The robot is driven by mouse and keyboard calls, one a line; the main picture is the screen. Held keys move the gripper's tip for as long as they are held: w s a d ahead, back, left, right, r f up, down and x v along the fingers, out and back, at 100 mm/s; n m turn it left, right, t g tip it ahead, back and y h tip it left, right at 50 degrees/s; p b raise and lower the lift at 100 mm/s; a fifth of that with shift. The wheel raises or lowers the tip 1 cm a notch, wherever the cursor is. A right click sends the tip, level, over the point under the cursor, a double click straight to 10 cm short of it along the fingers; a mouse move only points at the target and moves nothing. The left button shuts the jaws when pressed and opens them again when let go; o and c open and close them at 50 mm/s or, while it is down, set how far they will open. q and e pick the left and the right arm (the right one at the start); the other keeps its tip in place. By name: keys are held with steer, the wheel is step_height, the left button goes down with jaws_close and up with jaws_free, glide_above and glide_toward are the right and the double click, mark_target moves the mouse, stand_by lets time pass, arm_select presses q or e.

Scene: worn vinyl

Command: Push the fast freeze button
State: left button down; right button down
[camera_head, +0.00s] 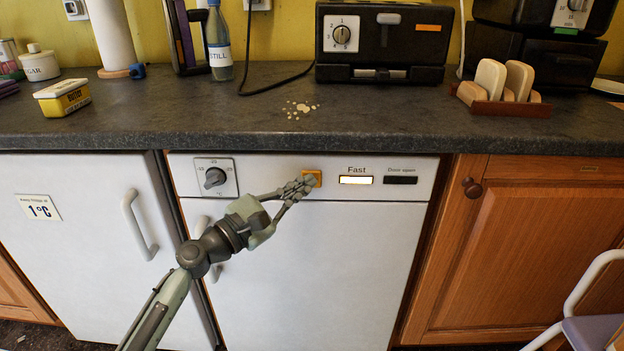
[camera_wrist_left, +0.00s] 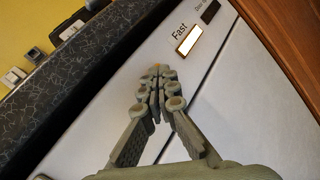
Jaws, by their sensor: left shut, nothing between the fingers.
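The fast freeze button is a small orange square (camera_head: 313,177) on the white control strip of the freezer (camera_head: 310,270), just left of the lit "Fast" indicator (camera_head: 356,180). My left gripper (camera_head: 307,182) is shut and empty, with its fingertips at the button, overlapping its lower left part in the head view. In the left wrist view the shut fingertips (camera_wrist_left: 159,72) cover most of the button, and the lit indicator (camera_wrist_left: 188,40) is beside them. I cannot tell whether the tips touch or press the button. My right gripper is not in view.
A temperature dial (camera_head: 215,178) sits on the strip's left and a dark "Door open" indicator (camera_head: 400,180) on its right. The dark worktop (camera_head: 200,125) overhangs above. A chair (camera_head: 590,310) stands at lower right. A wooden cupboard (camera_head: 530,250) adjoins the freezer.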

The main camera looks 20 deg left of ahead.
arm_select(q)
steer(key=s+d, duration=0.1)
steer(key=s, duration=0.5)
steer(key=shift+d+p, duration=0.3)
steer(key=shift+d, duration=0.05)
stand_by(0.3)
